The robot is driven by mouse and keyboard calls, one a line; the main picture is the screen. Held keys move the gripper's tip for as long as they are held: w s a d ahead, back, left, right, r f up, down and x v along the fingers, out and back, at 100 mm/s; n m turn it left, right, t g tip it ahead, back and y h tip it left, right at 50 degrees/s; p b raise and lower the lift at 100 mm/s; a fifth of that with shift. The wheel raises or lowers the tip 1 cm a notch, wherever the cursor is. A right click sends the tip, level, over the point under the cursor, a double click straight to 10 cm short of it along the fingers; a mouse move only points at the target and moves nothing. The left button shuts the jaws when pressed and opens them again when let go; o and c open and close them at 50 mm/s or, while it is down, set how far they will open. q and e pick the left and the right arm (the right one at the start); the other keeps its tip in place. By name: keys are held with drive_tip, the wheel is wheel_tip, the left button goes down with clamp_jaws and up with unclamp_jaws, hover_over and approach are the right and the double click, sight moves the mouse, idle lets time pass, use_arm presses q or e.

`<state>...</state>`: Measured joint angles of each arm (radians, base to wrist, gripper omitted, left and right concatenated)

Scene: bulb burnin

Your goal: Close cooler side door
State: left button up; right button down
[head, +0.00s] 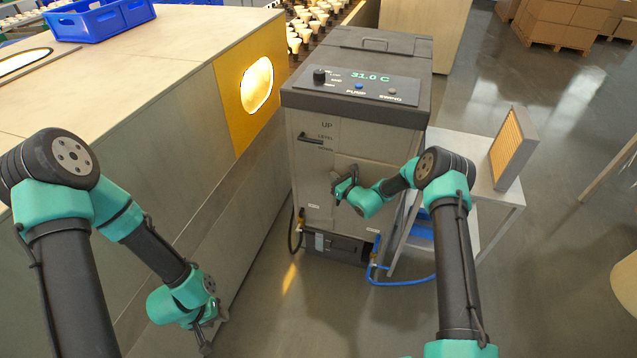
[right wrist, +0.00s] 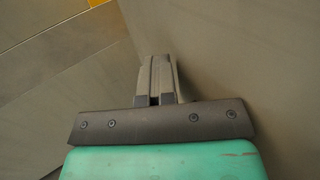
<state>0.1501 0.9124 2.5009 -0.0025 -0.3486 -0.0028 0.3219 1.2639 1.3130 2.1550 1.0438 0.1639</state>
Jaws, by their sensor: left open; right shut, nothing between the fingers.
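The cooler (head: 382,138) is a grey cabinet with a dark top and a green "31.0 C" readout. A pale panel (head: 372,165) shows low on its front face, partly hidden by my right gripper. I cannot tell whether this panel is the side door or whether it sits flush. My right gripper (head: 339,188) is shut and empty, in front of that panel. In the right wrist view its closed fingers (right wrist: 158,98) are close to a plain grey-brown surface; contact is unclear. My left gripper (head: 208,338) is open and empty, low at the left, away from the cooler.
A long bench (head: 165,80) with a glowing window stands left of the cooler. A small side table (head: 500,200) with a framed filter (head: 514,148) stands at the right. A blue hose (head: 405,282) runs from the cooler's lower right. The floor in front is clear.

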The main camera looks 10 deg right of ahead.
drive_tip(key=shift+w+d+f, duration=0.1)
drive_tip(key=shift+w+d, duration=0.05)
drive_tip(key=shift+d, duration=0.1)
drive_tip(key=shift+a, duration=0.1)
drive_tip(key=s+a, duration=0.6)
drive_tip(key=s, duration=0.6)
drive_tip(key=shift+s+a, duration=0.35)
drive_tip(key=shift+a, duration=0.05)
drive_tip(key=shift+d, duration=0.1)
drive_tip(key=s+d+f+m+h, duration=0.1)
drive_tip(key=s+d+f, duration=0.2)
drive_tip(key=s+d, duration=0.2)
drive_tip(key=s+d+f+m+t+h, duration=0.1)
drive_tip(key=s+d+f+h, duration=0.1)
drive_tip(key=s+d+f, duration=0.2)
drive_tip(key=s+d, duration=0.2)
drive_tip(key=d, duration=0.1)
drive_tip(key=shift+s+d+f, duration=0.25)
drive_tip(key=shift+f, duration=0.05)
